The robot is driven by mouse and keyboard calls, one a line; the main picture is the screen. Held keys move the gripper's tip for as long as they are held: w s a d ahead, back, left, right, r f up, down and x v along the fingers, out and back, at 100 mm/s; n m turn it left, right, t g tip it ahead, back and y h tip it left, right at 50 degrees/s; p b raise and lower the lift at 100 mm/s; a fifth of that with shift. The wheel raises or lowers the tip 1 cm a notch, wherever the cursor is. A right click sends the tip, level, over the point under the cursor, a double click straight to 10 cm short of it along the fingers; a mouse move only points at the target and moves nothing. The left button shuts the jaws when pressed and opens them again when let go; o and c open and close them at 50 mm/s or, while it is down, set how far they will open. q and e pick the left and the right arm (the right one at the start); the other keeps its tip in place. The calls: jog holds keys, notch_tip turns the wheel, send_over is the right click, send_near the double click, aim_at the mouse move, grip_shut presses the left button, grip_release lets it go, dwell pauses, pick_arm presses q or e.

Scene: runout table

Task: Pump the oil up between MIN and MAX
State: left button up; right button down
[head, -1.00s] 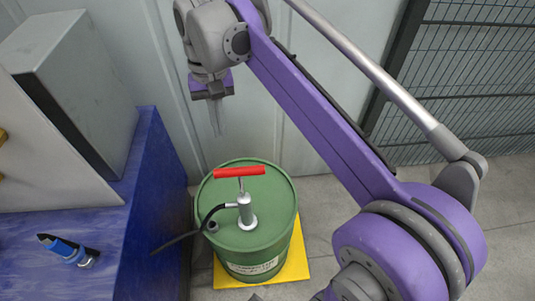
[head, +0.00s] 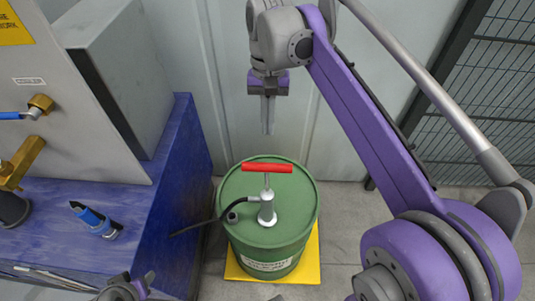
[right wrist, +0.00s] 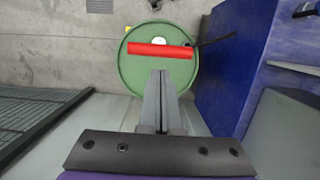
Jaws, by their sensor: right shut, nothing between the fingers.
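A green oil drum (head: 283,235) stands on a yellow mat (head: 238,272) on the floor. A hand pump (head: 267,209) with a silver body and a red T-handle (head: 267,168) is fixed on its lid, and a black hose (head: 205,222) runs from it to the left. My right gripper (head: 269,130) is shut and empty, pointing down above the drum, apart from the handle. In the right wrist view its closed fingers (right wrist: 160,78) show below the red handle (right wrist: 160,50). The MIN and MAX marks are not visible.
A blue bench (head: 150,215) stands left of the drum, carrying a grey box (head: 115,75), brass fittings (head: 22,158) and a blue-black tool (head: 95,219). A grey wall is behind, a mesh fence (head: 470,110) at right. Floor right of the drum is open.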

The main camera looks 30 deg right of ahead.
pick_arm(q)
jog(key=shift+s+f, duration=0.1)
jog(key=shift+f, duration=0.2)
pick_arm(e)
send_over(267, 176)
jog(key=w, duration=0.1)
jog(key=f, duration=0.9)
jog(key=shift+w+d+f, duration=0.15)
jog(key=shift+d, duration=0.25)
notch_tip(267, 176, down, 10)
jog(key=b, duration=0.5)
pick_arm(q)
notch_tip(267, 176, down, 6)
jog(key=s, duration=0.1)
jog(key=shift+s, duration=0.25)
jog(key=shift+r, duration=0.1)
pick_arm(e)
jog(key=shift+r, duration=0.2)
jog(key=shift+r, duration=0.35)
pick_arm(q)
jog(key=r+p, duration=0.3)
jog(key=r, duration=0.1)
jog(key=shift+w+r, duration=0.1)
jog(key=shift+w, duration=0.25)
pick_arm(e)
notch_tip(267, 176, up, 13)
jog(key=w+d, duration=0.1)
jog(key=w, duration=0.1)
jog(key=shift+w+d+r, duration=0.2)
jog(key=shift+d, duration=0.05)
